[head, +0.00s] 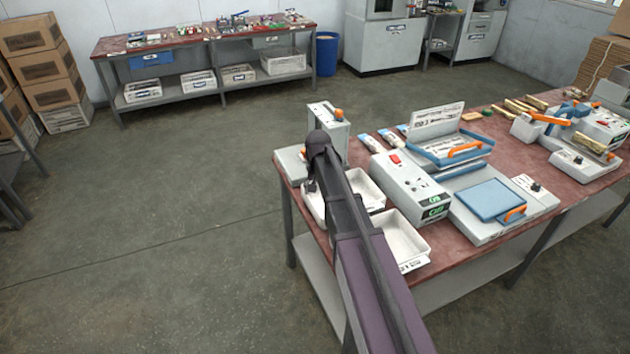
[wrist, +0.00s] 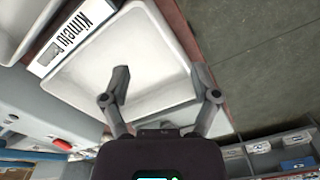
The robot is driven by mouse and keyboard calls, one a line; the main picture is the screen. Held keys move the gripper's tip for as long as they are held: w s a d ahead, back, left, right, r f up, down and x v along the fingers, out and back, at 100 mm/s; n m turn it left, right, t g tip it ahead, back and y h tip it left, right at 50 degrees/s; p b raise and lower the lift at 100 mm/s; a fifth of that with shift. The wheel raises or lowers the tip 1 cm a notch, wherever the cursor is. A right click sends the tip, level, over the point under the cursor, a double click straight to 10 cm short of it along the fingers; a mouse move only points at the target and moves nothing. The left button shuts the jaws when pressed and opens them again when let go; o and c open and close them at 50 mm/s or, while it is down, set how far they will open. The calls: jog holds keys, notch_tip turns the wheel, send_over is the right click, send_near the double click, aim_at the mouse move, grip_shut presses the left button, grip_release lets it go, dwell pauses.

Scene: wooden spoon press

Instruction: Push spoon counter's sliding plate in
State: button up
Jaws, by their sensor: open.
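A grey box machine with a red switch and a green-lit display (head: 410,188) stands near the front of the red-topped table; it may be the spoon counter, but I cannot tell for sure. I cannot clearly make out its sliding plate. A smaller grey device with an orange knob (head: 328,128) stands at the table's left end, partly behind my arm. My gripper (wrist: 161,84) is open and empty, its two fingers apart above a white tray (wrist: 150,45) in the wrist view.
Another white tray (head: 402,243) sits at the table's front edge. To the right stand a press with a blue plate and orange handle (head: 488,200) and an open blue-framed unit (head: 445,150). The floor (head: 150,230) left of the table is clear.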

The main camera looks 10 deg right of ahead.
jog(key=s+f+n+b, duration=0.2)
jog(key=s, duration=0.9)
jog(key=s+a+f+n+b, duration=0.1)
jog(key=s+f+b, duration=0.2)
jog(key=s, duration=0.8)
jog(key=shift+s+a+f+n, duration=0.2)
jog(key=shift+s+f+n, duration=0.05)
jog(key=shift+f+n, duration=0.15)
jog(key=shift+r, duration=0.1)
jog(key=c, duration=0.3)
jog(key=shift+d, duration=0.1)
